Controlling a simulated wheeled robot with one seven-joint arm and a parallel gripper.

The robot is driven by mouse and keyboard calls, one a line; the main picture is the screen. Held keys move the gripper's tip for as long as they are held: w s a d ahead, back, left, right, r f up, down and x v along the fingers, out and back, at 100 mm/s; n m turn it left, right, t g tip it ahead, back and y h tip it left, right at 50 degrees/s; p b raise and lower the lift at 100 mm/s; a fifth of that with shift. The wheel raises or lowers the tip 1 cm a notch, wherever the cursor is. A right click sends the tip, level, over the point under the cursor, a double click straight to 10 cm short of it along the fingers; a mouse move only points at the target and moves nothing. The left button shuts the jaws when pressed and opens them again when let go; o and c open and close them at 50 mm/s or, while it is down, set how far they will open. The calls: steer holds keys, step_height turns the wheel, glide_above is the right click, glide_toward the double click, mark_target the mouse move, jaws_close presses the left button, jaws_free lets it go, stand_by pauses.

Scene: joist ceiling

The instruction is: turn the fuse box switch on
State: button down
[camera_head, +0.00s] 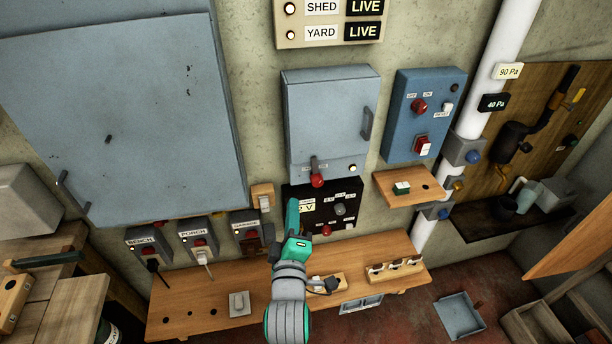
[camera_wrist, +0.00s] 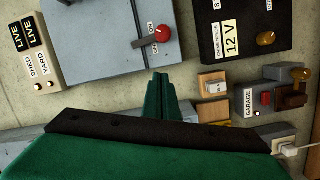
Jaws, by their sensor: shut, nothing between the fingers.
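A grey-blue wall box (camera_head: 327,118), which I take to be the fuse box, has a dark lever with a red knob (camera_head: 317,180) at its bottom edge. The lever points down. My gripper (camera_head: 293,206) is shut and empty, in front of the wall, below and left of the knob in the head view. In the wrist view my green fingertips (camera_wrist: 160,78) are together, apart from the knob. A pale light (camera_head: 353,168) sits at the box's lower right.
A black 12 V panel (camera_head: 347,191) is just under the box. A blue switch box (camera_head: 425,115) hangs to the right, a large grey cabinet (camera_head: 110,110) to the left. BENCH, PORCH and GARAGE (camera_head: 246,228) switches line the wall above a wooden bench (camera_head: 195,315). A SHED/YARD sign (camera_head: 330,20) is above.

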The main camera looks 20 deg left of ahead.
mark_target(314, 172)
steer(key=w+a+n, duration=0.1)
steer(key=w, duration=0.1)
steer(key=w+a+r+n, duration=0.1)
steer(key=w+n, duration=0.1)
steer(key=w, duration=0.1)
steer(key=w+a+n, duration=0.1)
steer(key=w+n, duration=0.1)
steer(key=w, duration=0.1)
steer(key=shift+w+a+r+t, duration=0.25)
steer(key=shift+a+t, duration=0.05)
steer(key=shift+a, duration=0.05)
steer(key=w+d, duration=0.2)
steer(key=shift+d+r, duration=0.1)
steer(key=shift+d, duration=0.25)
steer(key=shift+d+r, duration=0.1)
steer(key=shift+d, duration=0.25)
